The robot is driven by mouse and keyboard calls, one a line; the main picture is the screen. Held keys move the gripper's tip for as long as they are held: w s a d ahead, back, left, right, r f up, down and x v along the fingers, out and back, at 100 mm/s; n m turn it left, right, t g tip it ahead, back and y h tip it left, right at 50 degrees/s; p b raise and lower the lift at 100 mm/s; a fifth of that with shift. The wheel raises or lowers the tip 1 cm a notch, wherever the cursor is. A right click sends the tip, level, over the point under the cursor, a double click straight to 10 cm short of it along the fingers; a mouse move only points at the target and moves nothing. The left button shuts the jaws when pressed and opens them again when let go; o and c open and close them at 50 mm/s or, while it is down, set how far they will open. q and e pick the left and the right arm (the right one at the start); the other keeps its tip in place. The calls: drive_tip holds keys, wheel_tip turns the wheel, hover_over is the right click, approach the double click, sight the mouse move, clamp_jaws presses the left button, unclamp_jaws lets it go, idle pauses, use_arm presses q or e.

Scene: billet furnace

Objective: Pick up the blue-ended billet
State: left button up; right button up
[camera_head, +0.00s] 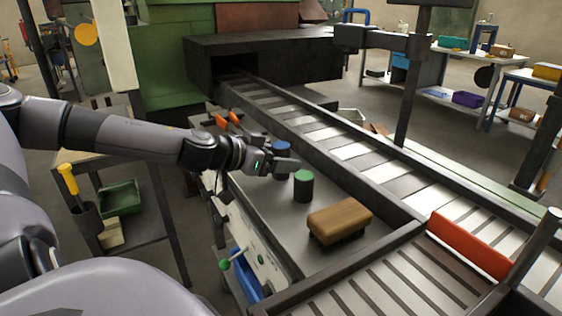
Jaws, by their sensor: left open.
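The blue-ended billet (281,147) is a dark upright cylinder with a blue top, on the grey metal table beside the roller conveyor. My left gripper (285,164) reaches in from the left and is open. A finger crosses in front of the billet's lower part and hides some of it. I cannot tell whether they touch. A second dark billet with a green top (303,175) stands upright just in front and to the right, close to the fingers. My right gripper is out of view.
A wooden-backed brush (340,218) lies nearer on the table (280,219). The roller conveyor (340,149) runs along the table's right side from the dark furnace mouth (236,64). Orange-handled items (229,118) lie behind my gripper.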

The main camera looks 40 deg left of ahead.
use_arm(q)
drive_tip(key=shift+w+f+b, duration=0.4)
drive_tip(key=shift+w+b, duration=0.25)
drive_tip(key=shift+w+d+f+b, duration=0.1)
drive_tip(key=shift+w+d+b, duration=0.15)
drive_tip(key=shift+w, duration=0.2)
clamp_jaws()
drive_tip(key=shift+w+r, duration=0.1)
drive_tip(key=shift+r, duration=0.1)
